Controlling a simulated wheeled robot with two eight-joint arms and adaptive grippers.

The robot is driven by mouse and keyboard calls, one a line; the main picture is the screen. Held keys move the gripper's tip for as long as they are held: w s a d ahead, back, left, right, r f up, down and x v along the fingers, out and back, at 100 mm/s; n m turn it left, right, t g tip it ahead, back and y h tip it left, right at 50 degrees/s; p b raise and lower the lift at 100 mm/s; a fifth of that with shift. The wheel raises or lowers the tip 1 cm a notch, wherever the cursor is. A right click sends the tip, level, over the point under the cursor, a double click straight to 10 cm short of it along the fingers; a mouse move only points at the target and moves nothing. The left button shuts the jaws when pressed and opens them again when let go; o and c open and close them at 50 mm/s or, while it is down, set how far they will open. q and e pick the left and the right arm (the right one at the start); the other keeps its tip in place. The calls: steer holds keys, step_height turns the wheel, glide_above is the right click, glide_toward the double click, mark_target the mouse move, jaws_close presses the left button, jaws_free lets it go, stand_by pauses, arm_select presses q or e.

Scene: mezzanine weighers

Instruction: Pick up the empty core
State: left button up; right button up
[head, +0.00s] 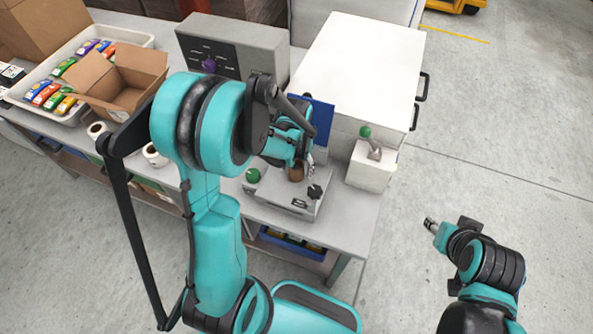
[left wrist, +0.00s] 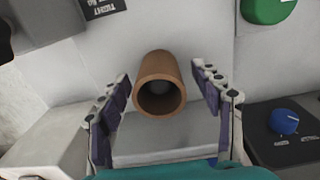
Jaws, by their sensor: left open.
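The empty core is a short brown cardboard tube (left wrist: 146,76), seen end-on into its open, hollow mouth in the left wrist view. In the head view the core (head: 296,174) is a small brown shape by the grey weigher (head: 283,194) on the bench, partly hidden by my arm. My left gripper (left wrist: 163,90) is open, one finger on each side of the core, with a visible gap on both sides. In the head view the left gripper (head: 306,164) is right at the core. My right gripper (head: 431,224) is away from the bench, over the floor; its fingers are too small to judge.
A green knob (head: 253,175) is left of the core. A white box with a green-topped lever (head: 371,165) stands to the right. A large white cabinet (head: 362,62) and a grey control box (head: 232,40) stand behind. An open carton (head: 122,80) and two white rolls are at left.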

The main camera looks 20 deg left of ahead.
arm_select(q)
steer(key=c, duration=0.9)
